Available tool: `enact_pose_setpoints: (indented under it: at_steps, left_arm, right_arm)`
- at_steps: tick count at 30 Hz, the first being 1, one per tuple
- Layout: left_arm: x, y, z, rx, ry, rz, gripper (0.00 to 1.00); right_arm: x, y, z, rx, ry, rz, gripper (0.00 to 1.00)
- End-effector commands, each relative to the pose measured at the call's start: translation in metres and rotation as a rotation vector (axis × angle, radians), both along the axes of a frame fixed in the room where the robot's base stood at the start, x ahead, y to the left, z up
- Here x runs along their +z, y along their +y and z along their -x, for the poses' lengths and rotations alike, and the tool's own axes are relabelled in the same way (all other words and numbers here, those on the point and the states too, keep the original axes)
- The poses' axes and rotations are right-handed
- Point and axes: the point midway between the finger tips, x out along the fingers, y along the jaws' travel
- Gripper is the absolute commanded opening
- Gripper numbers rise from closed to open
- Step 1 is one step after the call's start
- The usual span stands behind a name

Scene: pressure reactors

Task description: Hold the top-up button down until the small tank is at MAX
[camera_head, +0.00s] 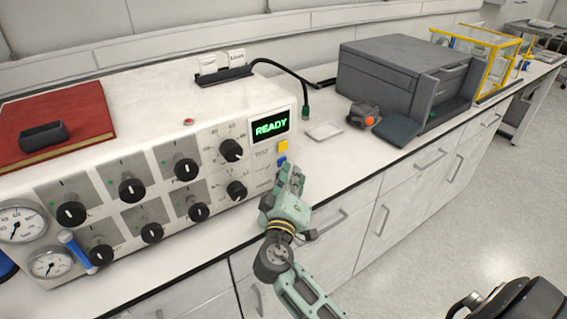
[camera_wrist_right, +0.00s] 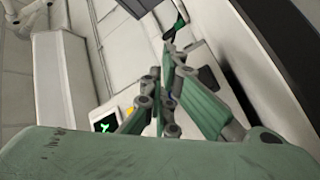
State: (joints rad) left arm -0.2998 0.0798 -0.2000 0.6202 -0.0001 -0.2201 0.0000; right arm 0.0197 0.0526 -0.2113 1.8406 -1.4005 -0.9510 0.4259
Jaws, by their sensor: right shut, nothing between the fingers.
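My right gripper (camera_head: 293,172) is shut and empty in front of the right end of the white control unit (camera_head: 110,108). Its fingertips are just beside a blue button (camera_head: 281,161), below a yellow button (camera_head: 283,146). I cannot tell whether the fingertips touch the blue button, and no label naming the top-up button is readable. The green display (camera_head: 270,126) reads READY. In the right wrist view the shut fingers (camera_wrist_right: 168,88) point at the unit, with the display (camera_wrist_right: 106,122) to their left. No small tank with a MAX mark can be made out. My left gripper is not in view.
Several black knobs (camera_head: 131,189) and two gauges (camera_head: 50,263) are on the unit's front. A red book (camera_head: 85,115) lies on top. A dark grey machine (camera_head: 400,75), a small orange-and-black device (camera_head: 363,116) and a white tray (camera_head: 324,130) stand on the bench to the right.

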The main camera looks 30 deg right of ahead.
Motion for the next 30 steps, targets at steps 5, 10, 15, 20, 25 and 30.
enact_pose_setpoints:
  at_steps: [5,10,15,20,25,30]
  left_arm:
    - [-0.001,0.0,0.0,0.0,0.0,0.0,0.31]
    - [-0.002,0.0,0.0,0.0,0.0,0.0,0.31]
    - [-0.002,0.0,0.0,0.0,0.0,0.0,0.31]
    - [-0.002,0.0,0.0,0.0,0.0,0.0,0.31]
    - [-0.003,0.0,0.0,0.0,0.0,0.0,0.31]
    - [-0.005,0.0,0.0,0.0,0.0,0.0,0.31]
  right_arm:
    - [-0.001,-0.001,0.009,0.001,0.001,0.0,0.0]
    - [0.0,-0.001,0.016,0.0,0.0,0.0,0.0]
    - [0.0,-0.001,0.016,0.0,0.0,0.0,0.0]
    - [-0.001,-0.001,0.018,0.0,0.0,0.0,0.0]
    - [-0.001,-0.003,0.033,0.0,0.002,0.0,0.0]
    - [-0.002,-0.004,0.05,0.0,0.001,0.001,0.0]
